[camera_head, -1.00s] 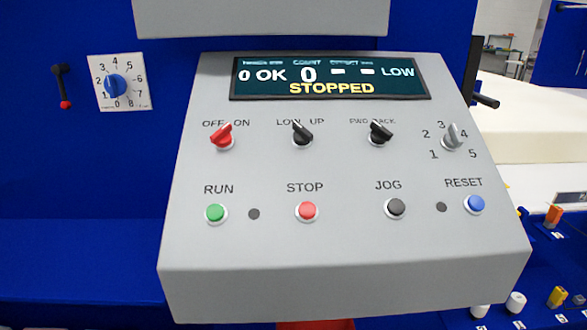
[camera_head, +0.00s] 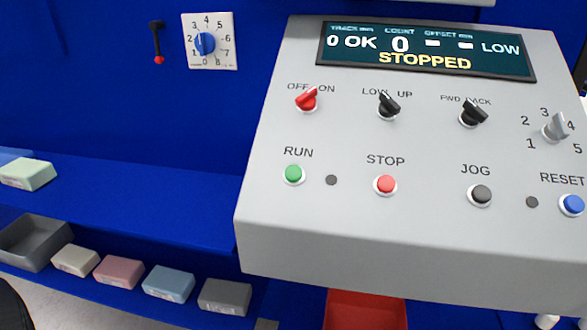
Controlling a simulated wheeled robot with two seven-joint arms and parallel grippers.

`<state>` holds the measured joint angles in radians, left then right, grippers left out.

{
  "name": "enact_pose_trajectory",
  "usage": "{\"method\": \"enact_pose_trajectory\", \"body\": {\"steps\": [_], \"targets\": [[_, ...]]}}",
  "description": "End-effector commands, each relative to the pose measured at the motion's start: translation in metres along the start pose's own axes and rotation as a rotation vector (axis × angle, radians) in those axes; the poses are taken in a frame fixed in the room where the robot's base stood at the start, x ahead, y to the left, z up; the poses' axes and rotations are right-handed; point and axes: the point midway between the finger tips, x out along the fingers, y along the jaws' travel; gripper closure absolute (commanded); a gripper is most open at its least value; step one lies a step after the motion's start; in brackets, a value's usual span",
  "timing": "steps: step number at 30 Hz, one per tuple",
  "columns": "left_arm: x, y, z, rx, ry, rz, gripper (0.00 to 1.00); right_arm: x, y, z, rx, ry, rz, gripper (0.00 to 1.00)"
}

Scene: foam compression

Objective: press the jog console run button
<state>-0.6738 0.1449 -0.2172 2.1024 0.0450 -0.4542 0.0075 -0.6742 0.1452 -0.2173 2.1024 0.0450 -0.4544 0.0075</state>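The grey jog console (camera_head: 330,229) fills the right half of the head view. Its green RUN button (camera_head: 293,174) is at the lower left of the panel, with a dark round dot to its right. The red STOP button (camera_head: 385,184), black JOG button (camera_head: 480,195) and blue RESET button (camera_head: 571,204) follow to the right. The display (camera_head: 425,50) reads STOPPED. The red OFF/ON switch (camera_head: 307,99) sits above RUN. Neither of my grippers is in view, and nothing covers the RUN button.
A blue shelf (camera_head: 130,205) at left holds a pale green block (camera_head: 27,174). Below are a grey tray (camera_head: 35,243) and several coloured foam blocks (camera_head: 119,271). A red bin (camera_head: 365,312) is under the console. A blue dial (camera_head: 205,43) is on the back wall.

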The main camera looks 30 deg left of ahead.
Motion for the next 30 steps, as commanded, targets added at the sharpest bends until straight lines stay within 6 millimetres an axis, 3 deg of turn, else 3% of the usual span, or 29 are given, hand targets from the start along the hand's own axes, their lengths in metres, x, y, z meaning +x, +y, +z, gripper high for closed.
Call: {"method": "enact_pose_trajectory", "body": {"steps": [1,4,30], "targets": [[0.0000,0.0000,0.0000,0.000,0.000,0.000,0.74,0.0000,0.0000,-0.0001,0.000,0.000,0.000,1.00],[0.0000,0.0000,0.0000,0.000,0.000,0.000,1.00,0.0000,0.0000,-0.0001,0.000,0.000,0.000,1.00],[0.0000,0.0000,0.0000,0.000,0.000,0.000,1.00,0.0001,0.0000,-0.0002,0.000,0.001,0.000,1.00]]}}
